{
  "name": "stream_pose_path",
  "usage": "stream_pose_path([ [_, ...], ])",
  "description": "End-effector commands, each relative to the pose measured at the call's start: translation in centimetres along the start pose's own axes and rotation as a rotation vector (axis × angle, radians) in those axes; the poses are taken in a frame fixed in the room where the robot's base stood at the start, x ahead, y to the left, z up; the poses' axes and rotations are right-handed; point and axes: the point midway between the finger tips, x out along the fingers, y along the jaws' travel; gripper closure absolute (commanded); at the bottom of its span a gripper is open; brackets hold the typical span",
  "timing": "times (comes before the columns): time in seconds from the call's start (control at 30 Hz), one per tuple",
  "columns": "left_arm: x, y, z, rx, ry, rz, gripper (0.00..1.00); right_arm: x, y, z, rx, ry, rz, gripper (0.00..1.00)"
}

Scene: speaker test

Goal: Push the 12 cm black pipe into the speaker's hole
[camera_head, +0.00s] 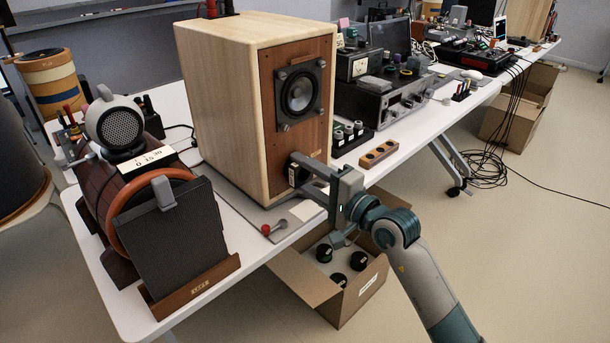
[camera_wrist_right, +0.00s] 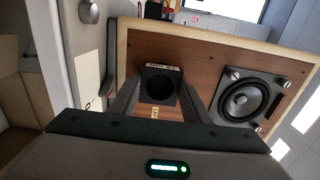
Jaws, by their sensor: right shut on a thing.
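The wooden speaker (camera_head: 225,110) stands on the white table with its brown front panel (camera_head: 325,125) facing right. Its driver is above, and its hole is low on the panel, hidden behind the pipe and fingers. My right gripper (camera_head: 301,172) is at that low spot, shut on the black pipe (camera_head: 296,176). In the right wrist view the pipe (camera_wrist_right: 158,86) shows end-on as a dark piece with a round opening, between both fingers and against the panel. How deep it sits in the hole I cannot tell. My left gripper is not in view.
A wooden block with wells (camera_head: 378,154) and a black tray of small parts (camera_head: 351,136) lie right of the speaker. A red-ended tool (camera_head: 267,229) lies near the table edge. A cardboard box (camera_head: 300,279) with black round items is below. A brown drum-shaped device (camera_head: 112,200) stands left.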

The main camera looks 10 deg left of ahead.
Motion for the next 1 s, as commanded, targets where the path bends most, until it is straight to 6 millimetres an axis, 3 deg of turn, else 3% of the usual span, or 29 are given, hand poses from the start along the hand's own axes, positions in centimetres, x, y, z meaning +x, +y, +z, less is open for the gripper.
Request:
stream_pose_path([
  [0.93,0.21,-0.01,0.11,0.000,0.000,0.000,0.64,0.37,0.00,0.03,-0.001,0.000,-0.001,0.84],
  [0.97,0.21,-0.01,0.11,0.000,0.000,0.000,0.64,0.39,-0.01,0.03,-0.001,0.000,-0.001,0.55],
  [1.0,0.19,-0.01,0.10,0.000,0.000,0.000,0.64,0.38,-0.02,0.02,-0.001,0.000,-0.001,0.45],
])
